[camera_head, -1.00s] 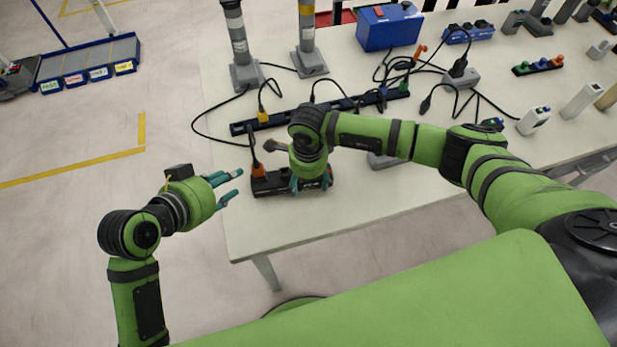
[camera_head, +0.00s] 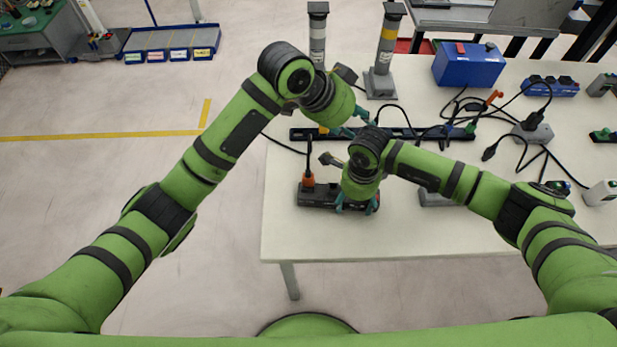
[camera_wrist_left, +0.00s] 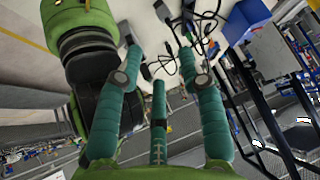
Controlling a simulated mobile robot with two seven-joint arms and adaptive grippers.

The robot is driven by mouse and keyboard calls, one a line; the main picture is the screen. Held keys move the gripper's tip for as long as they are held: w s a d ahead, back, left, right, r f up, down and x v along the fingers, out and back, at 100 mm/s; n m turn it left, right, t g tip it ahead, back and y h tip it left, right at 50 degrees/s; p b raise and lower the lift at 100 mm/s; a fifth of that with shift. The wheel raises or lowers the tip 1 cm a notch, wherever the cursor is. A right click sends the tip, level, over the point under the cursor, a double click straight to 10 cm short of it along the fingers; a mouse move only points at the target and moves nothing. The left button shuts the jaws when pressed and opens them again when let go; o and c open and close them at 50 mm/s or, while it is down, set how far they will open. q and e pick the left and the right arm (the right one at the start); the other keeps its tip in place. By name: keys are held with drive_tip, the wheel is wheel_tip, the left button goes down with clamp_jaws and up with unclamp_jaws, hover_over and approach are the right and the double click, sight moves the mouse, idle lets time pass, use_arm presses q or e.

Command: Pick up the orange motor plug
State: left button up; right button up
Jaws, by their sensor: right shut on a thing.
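The orange motor plug (camera_head: 308,181) stands upright at the left end of a dark motor block (camera_head: 318,198), with a black cable rising from its top. The block lies near the front left of the table. My right gripper (camera_head: 357,206) points down and is shut on the block's right part, to the right of the plug. My left gripper (camera_head: 355,122) is above the table, behind and right of the plug, not touching it. Its teal fingers are spread and empty, as the left wrist view (camera_wrist_left: 165,85) also shows. I cannot make out the plug in that wrist view.
A long dark socket strip (camera_head: 430,133) lies behind the block. Two grey posts, one with a yellow band (camera_head: 386,50), stand at the back left. A blue box (camera_head: 468,65) and loose cables are farther right. The table front (camera_head: 320,240) is clear.

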use_arm(q)
drive_tip(key=s+a+m+g+y, duration=0.1)
drive_tip(key=s+a+g+y, duration=0.15)
drive_tip(key=a+y, duration=0.5)
hover_over(308, 171)
drive_tip(key=w, duration=0.1)
wheel_tip(308, 171, down, 4)
drive_tip(key=f, duration=0.1)
drive_tip(key=shift+d+f+m+g+h, duration=0.25)
drive_tip(key=shift+d+f+m, duration=0.05)
drive_tip(key=shift+f, duration=0.05)
drive_tip(key=f, duration=0.4)
drive_tip(key=shift+s+a+f, duration=0.1)
drive_tip(key=shift+s+a, duration=0.25)
drive_tip(key=shift+f, duration=0.5)
clamp_jaws()
